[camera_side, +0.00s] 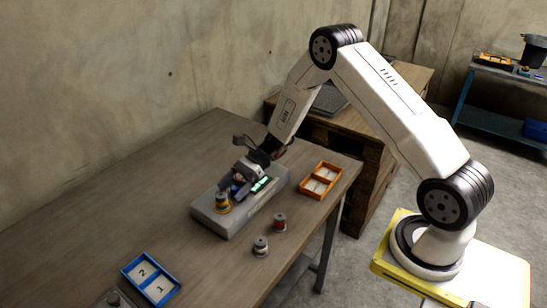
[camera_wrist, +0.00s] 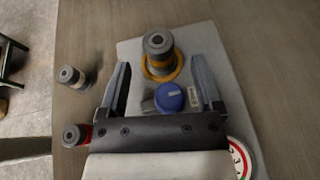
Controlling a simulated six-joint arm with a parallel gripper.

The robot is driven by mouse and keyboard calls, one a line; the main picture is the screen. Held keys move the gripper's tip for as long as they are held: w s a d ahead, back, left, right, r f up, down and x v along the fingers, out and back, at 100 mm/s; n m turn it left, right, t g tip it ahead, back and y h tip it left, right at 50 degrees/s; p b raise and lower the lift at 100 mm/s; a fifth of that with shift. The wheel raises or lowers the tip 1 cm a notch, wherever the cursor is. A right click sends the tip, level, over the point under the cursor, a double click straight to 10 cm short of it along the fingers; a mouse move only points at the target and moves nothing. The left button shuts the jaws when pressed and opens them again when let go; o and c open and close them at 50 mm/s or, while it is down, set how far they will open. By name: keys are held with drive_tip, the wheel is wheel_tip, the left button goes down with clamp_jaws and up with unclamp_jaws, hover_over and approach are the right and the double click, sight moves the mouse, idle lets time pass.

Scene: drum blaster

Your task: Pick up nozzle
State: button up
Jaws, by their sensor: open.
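A grey cylindrical nozzle (camera_side: 222,198) stands upright in a yellow ring (camera_side: 223,209) at the near left end of a grey box (camera_side: 238,220). In the wrist view the nozzle (camera_wrist: 158,43) and its yellow ring (camera_wrist: 150,72) show at and just beyond the fingertips. My gripper (camera_side: 235,188) is close to the nozzle, low over the box. In the wrist view my gripper (camera_wrist: 161,62) is open, with one finger on each side of the line to the nozzle. Nothing is held. I cannot tell whether a finger touches the nozzle.
A blue knob (camera_wrist: 170,97) on the box lies between the fingers. A red-banded nozzle (camera_side: 280,222) and a grey-white nozzle (camera_side: 261,247) stand on the table beside the box. A blue tray (camera_side: 132,271) is at front left, an orange tray (camera_side: 308,189) behind right. The left table is clear.

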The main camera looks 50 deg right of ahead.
sight(222, 201)
drive_tip(key=shift+x, duration=1.2)
clamp_jaws()
